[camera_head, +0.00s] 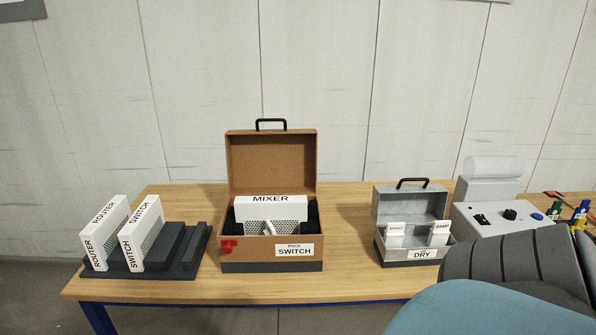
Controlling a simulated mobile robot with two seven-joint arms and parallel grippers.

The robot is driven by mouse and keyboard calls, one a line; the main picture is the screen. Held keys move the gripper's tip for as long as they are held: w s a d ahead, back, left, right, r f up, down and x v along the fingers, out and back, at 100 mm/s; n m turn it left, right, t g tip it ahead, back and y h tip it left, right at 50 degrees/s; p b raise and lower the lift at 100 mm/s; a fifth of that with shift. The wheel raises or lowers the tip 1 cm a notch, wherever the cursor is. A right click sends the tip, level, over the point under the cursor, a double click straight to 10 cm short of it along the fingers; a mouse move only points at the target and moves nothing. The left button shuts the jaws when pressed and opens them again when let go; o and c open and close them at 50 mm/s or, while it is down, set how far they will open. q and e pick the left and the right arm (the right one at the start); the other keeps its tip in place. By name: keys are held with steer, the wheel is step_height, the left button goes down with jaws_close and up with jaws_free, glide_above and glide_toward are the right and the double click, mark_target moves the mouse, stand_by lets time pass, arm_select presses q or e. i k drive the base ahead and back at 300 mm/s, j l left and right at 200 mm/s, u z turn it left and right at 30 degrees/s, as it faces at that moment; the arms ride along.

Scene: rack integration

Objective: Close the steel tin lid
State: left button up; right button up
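The steel tin (381,247) is a small grey metal box on the right half of the table, with a label reading DRY on its front. Its lid (410,204) is open and stands up at the back, with a black handle on its top edge. Two white cards or packets stand inside the tin; the right one (439,233) reads DAMP and the left one (396,233) is too small to read surely. My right arm fills the lower right corner and comes close to the tin's right front. Neither of my grippers shows.
A brown case (270,160) stands open at mid-table, holding a white MIXER unit (271,212). A dark rack (183,246) with ROUTER and SWITCH units stands left. A grey machine (487,212) with knobs stands right of the tin. Bare wooden table (345,230) lies between case and tin.

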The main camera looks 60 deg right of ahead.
mark_target(422, 203)
steer(key=z, duration=2.5)
